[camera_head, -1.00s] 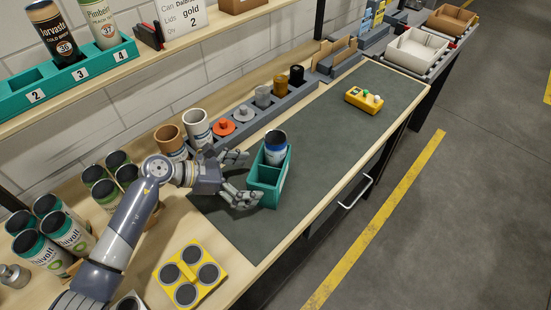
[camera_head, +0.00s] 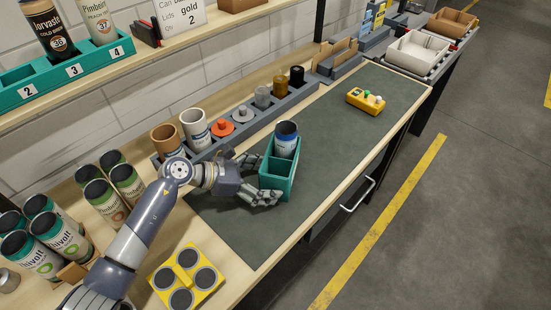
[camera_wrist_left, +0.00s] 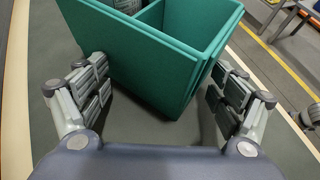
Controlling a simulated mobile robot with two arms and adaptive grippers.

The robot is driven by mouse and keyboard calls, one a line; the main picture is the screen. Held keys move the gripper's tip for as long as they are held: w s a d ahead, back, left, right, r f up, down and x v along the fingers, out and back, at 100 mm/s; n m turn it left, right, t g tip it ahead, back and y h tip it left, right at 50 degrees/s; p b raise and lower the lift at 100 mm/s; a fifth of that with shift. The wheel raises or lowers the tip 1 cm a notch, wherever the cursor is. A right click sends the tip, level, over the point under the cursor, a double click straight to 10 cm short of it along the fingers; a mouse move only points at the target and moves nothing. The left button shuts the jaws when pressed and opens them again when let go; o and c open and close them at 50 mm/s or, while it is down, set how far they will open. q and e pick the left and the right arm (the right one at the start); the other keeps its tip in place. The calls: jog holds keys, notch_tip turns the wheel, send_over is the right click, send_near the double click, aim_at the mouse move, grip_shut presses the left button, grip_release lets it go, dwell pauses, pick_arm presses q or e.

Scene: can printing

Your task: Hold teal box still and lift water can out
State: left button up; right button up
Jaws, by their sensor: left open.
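The teal box (camera_head: 273,181) stands on the dark mat at mid-bench, with open compartments. The water can (camera_head: 286,141), blue and white with a dark top, stands upright in its far compartment, its upper part above the rim. My left gripper (camera_head: 262,178) is open at the near left end of the box, with fingers on either side of it. In the left wrist view the teal box (camera_wrist_left: 150,62) lies between the spread fingers (camera_wrist_left: 162,95). Gaps show beside the fingers there; contact is hard to tell.
A grey rack (camera_head: 255,126) with cups and coloured parts runs along the wall side. A yellow holder (camera_head: 187,259) with dark discs and several cans (camera_head: 65,243) stand at left. A yellow button box (camera_head: 365,101) sits on the otherwise clear far mat (camera_head: 335,130).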

pick_arm(q)
grip_shut()
jog(key=shift+c, duration=0.9)
grip_release()
jog(key=shift+o, duration=0.5)
